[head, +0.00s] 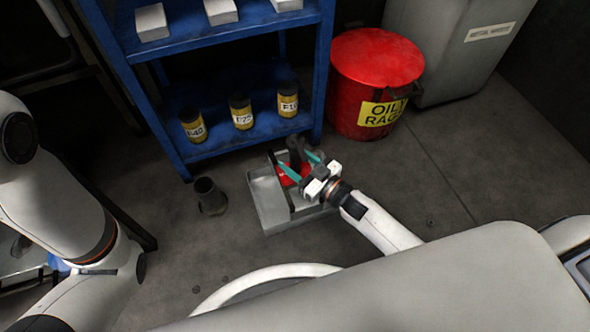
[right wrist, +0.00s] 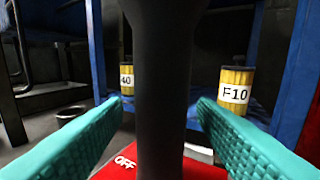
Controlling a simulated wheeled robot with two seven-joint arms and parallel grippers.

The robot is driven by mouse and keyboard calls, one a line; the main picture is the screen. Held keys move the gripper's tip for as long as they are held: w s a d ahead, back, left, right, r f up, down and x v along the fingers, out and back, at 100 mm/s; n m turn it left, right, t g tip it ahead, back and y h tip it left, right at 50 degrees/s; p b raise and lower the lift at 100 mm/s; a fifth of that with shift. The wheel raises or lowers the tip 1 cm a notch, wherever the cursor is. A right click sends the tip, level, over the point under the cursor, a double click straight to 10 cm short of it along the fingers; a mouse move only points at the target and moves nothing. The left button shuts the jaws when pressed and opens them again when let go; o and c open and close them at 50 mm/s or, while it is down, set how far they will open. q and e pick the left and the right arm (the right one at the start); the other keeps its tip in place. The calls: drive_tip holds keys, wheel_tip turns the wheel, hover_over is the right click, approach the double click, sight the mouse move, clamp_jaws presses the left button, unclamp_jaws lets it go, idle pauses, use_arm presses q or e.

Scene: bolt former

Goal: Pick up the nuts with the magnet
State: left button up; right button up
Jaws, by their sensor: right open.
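The magnet appears to be the red block with a dark upright handle, standing in a grey metal tray (head: 265,205) on the floor. Its red base (right wrist: 125,160) is marked OFF in the right wrist view, and its dark handle (right wrist: 160,80) rises there between my fingers. My right gripper (head: 296,160) is open, its teal fingers on either side of the handle, with gaps visible in the right wrist view. Small dark specks (head: 430,222) lie on the floor; I cannot tell whether they are nuts. My left arm shows at the left, but its gripper is out of view.
A blue shelf (head: 240,141) with labelled yellow-and-black containers (head: 241,112) and white boxes stands behind the tray. A red oily-rags bin (head: 375,60) and a grey bin (head: 450,45) are at right. A dark cup-like object (head: 209,196) stands left of the tray.

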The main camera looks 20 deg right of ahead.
drive_tip(key=shift+w+a, duration=0.1)
drive_tip(key=shift+w, duration=0.1)
clamp_jaws()
drive_tip(key=shift+r, duration=0.15)
